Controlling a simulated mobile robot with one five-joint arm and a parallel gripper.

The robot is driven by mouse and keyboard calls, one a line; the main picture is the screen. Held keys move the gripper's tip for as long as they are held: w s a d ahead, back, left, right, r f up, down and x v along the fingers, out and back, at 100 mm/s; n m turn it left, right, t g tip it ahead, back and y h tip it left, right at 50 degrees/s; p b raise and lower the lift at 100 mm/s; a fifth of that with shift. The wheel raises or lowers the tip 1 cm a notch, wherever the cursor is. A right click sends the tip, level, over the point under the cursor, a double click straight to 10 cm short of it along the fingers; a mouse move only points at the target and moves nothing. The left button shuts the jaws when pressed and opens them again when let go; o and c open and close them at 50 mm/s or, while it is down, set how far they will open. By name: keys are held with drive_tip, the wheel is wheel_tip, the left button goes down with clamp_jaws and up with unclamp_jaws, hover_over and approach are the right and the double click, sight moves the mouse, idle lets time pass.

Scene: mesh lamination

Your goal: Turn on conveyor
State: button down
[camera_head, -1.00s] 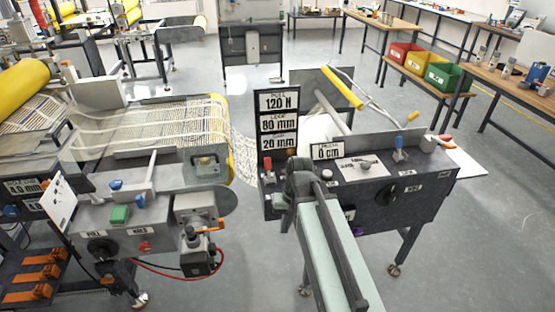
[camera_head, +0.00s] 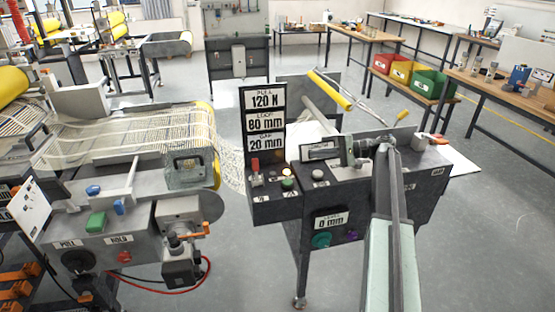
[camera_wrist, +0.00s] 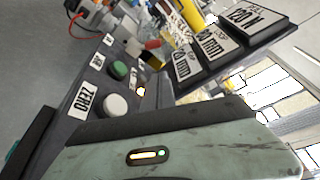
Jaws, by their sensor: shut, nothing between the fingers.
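The conveyor (camera_head: 150,140) with its pale mesh lies at left and ends near a yellow roller. The dark control panel (camera_head: 272,207) stands right of it. It carries a red switch (camera_head: 255,165), a lit amber lamp (camera_head: 286,171), a green button (camera_head: 288,183) and a white button (camera_head: 318,174). In the wrist view, the green button (camera_wrist: 118,69), the white button (camera_wrist: 115,104) beside a ZERO label and the glowing lamp (camera_wrist: 141,90) show. My gripper (camera_head: 346,150) is shut and empty above the panel's top, right of the buttons. Its fingertips are not clear.
Signs reading 120 N, 80 mm and 20 mm (camera_head: 265,122) rise behind the buttons. Another green button (camera_head: 96,222) sits on the left machine. A teal knob (camera_head: 321,240) is on the panel's front. Benches with coloured bins (camera_head: 432,83) stand at back right.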

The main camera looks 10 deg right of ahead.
drive_tip(key=b, duration=0.3)
hover_over(264, 177)
wheel_tip(264, 177, down, 3)
drive_tip(key=shift+w+f, duration=0.1)
drive_tip(key=shift+f, duration=0.05)
